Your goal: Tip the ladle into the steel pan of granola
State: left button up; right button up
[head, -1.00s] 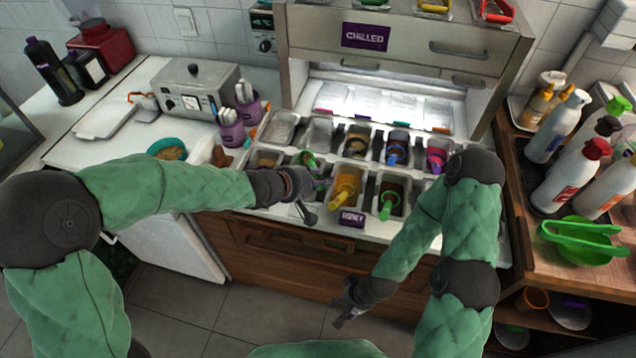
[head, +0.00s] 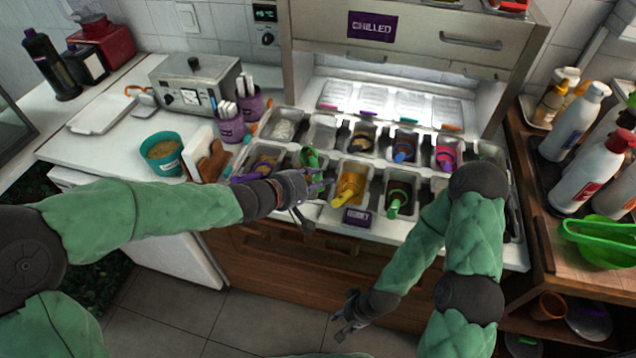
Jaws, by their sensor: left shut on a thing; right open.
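My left gripper (head: 312,195) is over the front row of the counter's pans, beside the upright green ladle handle (head: 310,157). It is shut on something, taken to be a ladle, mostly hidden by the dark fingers. A purple handle-like piece (head: 243,178) shows beside the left wrist; I cannot tell if it is the held piece. A steel pan with brown, granola-like contents (head: 266,160) is at the front left of the pans, partly behind my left wrist. My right gripper (head: 346,328) is open and empty, low in front of the cabinet.
A yellow ladle (head: 349,188) and another green ladle (head: 397,200) stand in nearby front pans. A teal tub (head: 161,157) with brown crumbs, a wooden holder (head: 207,160) and purple cups (head: 231,127) stand left. Bottles (head: 575,125) crowd the right counter.

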pick_arm(q)
jog(key=shift+s+a+f+t+h+b, duration=0.25)
jog(key=shift+f+t+b, duration=0.2)
jog(key=shift+b, duration=0.65)
jog(key=shift+s+a+f+t+h+b, duration=0.15)
jog(key=shift+a+f+t+h+b, duration=0.1)
jog(key=shift+f+t+h+b, duration=0.15)
jog(key=shift+s+a+f+t+h, duration=0.2)
jog(key=shift+f+t+h, duration=0.15)
jog(key=shift+t+h, duration=0.1)
jog(key=shift+s+a+f+t+h, duration=0.15)
jog(key=shift+f+t+h, duration=0.25)
jog(key=shift+f+h, duration=0.3)
jog(key=shift+s+a+f+t+h, duration=0.1)
jog(key=shift+a+f+t+h, duration=0.05)
jog(key=shift+f+t+h, duration=0.25)
jog(key=shift+s+a+f+t+h, duration=0.15)
jog(key=shift+t+h, duration=0.15)
jog(key=shift+h, duration=0.2)
jog(key=shift+d, duration=0.1)
